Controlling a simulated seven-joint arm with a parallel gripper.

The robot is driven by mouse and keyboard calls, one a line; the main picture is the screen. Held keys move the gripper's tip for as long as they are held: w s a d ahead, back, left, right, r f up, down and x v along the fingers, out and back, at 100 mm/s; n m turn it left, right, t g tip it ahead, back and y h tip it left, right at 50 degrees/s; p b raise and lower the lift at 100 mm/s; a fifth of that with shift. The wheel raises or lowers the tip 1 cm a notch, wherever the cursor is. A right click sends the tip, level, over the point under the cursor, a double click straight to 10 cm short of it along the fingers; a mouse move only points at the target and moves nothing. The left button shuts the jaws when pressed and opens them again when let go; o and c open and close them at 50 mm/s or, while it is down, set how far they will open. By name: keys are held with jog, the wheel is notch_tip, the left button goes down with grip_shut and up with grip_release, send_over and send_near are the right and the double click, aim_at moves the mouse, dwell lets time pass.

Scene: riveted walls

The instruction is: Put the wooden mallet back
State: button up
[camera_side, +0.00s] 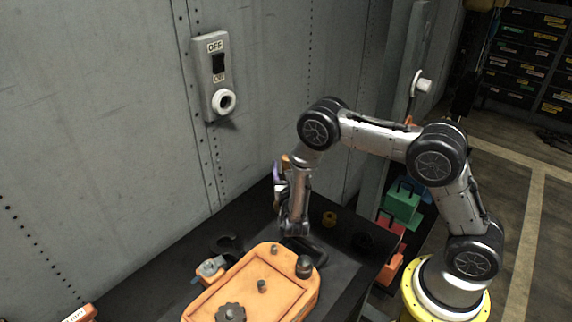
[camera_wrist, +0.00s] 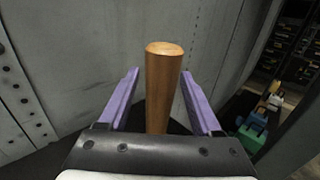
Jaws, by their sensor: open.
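A brown wooden cylinder, part of the wooden mallet (camera_wrist: 163,85), stands upright between the two purple fingers of my gripper (camera_wrist: 158,75) in the wrist view. The fingers are open, with dark gaps showing on both sides of the wood lower down. Its lower end is hidden behind the gripper's dark body. In the side view my gripper (camera_side: 280,175) is close to the grey wall, above the black table, with a small bit of the wood (camera_side: 286,160) beside a purple finger. The rest of the mallet cannot be made out.
An orange tray-like fixture (camera_side: 240,290) with knobs and a gear lies on the black table (camera_side: 160,270). A switch box (camera_side: 212,80) is on the riveted wall. Green and red boxes (camera_side: 400,205) stand beyond the table.

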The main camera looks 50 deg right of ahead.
jog(key=s+d+r+m+g+h, duration=0.1)
jog(key=s+d+r+m+g, duration=0.2)
jog(key=r, duration=0.4)
jog(key=s+r+m+g+h, duration=0.2)
jog(key=s+r+m+g, duration=0.15)
jog(key=s+r, duration=0.35)
jog(key=s+d+r+m+g+y, duration=0.2)
jog(key=s+r+m+g+y, duration=0.3)
jog(key=s+m, duration=0.55)
jog(key=s+a+r+m+t+y, duration=0.3)
jog(key=s+a+m+t+y, duration=0.1)
jog(key=s+a+m+y, duration=0.6)
jog(key=s+a, duration=0.3)
jog(key=a, duration=0.3)
jog(key=shift+y, duration=0.4)
